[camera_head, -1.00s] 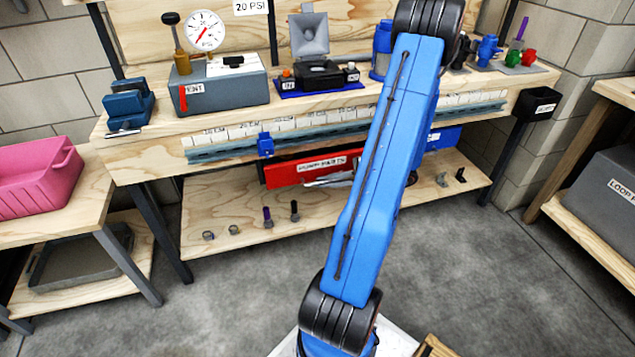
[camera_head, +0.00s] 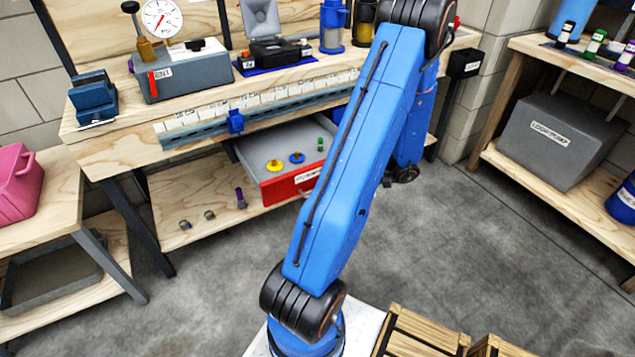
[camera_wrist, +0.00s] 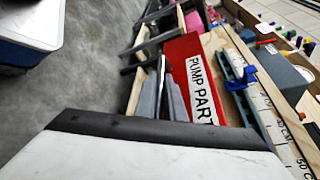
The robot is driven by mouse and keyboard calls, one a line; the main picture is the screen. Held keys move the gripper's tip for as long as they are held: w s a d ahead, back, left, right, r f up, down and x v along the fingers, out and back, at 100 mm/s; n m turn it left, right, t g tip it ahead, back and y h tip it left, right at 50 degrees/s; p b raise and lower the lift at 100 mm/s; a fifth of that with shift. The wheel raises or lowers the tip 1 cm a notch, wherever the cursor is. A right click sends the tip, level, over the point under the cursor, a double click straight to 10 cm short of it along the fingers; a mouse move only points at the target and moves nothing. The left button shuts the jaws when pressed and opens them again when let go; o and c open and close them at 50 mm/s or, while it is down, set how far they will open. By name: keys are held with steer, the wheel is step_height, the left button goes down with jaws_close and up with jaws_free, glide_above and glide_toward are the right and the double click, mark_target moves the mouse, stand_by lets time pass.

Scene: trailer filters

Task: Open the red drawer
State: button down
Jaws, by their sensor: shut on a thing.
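The red drawer (camera_head: 290,186) stands pulled out from under the workbench. Its grey inside shows a yellow piece, a blue and yellow piece and a green piece. Its right part is hidden behind my blue arm. In the wrist view the red drawer front (camera_wrist: 181,52) carries a "PUMP PARTS" label. My gripper (camera_wrist: 164,88) is at that front with its grey fingers together, shut on the drawer's handle. The handle itself is mostly hidden between the fingers. My arm hides the gripper in the head view.
The workbench (camera_head: 115,160) carries a grey gauge box (camera_head: 195,78) and a blue rail with a ruler. Small parts lie on its lower shelf (camera_head: 180,190). A pink bin (camera_head: 15,185) is at left, a grey bin (camera_head: 560,140) at right. Wooden crates (camera_head: 415,335) are in front. Grey floor is open between.

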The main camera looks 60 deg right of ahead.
steer(key=shift+s+a, duration=0.3)
steer(key=shift+s, duration=0.25)
steer(key=c, duration=2.1)
jaws_free()
steer(key=v, duration=1.7)
steer(key=shift+s+d+r, duration=0.1)
steer(key=shift+d, duration=0.15)
